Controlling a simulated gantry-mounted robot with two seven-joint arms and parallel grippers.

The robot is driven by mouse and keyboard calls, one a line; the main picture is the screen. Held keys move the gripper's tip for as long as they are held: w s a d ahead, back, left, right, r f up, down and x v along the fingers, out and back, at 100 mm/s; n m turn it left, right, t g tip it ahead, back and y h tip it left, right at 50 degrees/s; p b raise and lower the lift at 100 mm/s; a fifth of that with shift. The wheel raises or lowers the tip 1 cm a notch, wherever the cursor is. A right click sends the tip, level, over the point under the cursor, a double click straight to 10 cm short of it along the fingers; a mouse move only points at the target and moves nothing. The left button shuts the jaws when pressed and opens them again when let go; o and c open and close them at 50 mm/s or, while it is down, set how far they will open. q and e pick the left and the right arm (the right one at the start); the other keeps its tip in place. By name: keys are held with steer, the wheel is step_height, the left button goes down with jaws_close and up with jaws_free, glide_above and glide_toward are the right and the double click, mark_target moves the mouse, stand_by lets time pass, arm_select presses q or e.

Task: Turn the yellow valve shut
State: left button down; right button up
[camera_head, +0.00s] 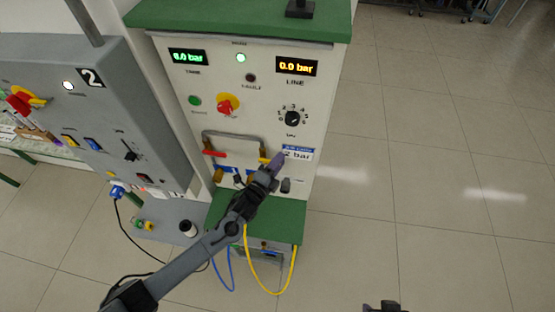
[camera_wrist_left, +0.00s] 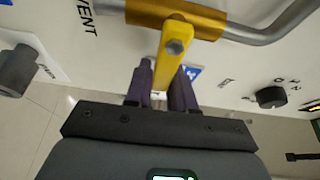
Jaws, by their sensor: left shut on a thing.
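The yellow valve lever (camera_wrist_left: 174,65) runs from a brass valve body (camera_wrist_left: 190,17) on a grey pipe and down between my left gripper's two purple fingers in the left wrist view. My left gripper (camera_head: 277,161) is shut on this lever at the front panel. In the head view the yellow lever (camera_head: 264,160) shows only as a small piece beside the fingers; the rest is hidden. A red-handled valve (camera_head: 214,153) sits on the left end of the same pipe. Only the tips of my right gripper (camera_head: 381,307) show at the bottom edge; its opening is unclear.
The white panel (camera_head: 178,80) carries a green tank display, an amber line display (camera_head: 296,66) reading 0.0 bar, a red-and-yellow knob (camera_head: 227,104) and a black dial (camera_head: 292,118). A grey cabinet (camera_head: 60,100) stands left. Blue and yellow hoses hang below.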

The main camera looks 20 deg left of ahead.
arm_select(q)
steer(key=shift+f, duration=0.1)
stand_by(0.5)
steer(key=c, duration=1)
jaws_free()
steer(key=shift+c, duration=0.2)
steer(key=shift+s, duration=0.1)
steer(key=b+v, duration=0.1)
steer(key=v, duration=0.9)
steer(key=shift+s+a, duration=0.2)
steer(key=shift+s, duration=0.05)
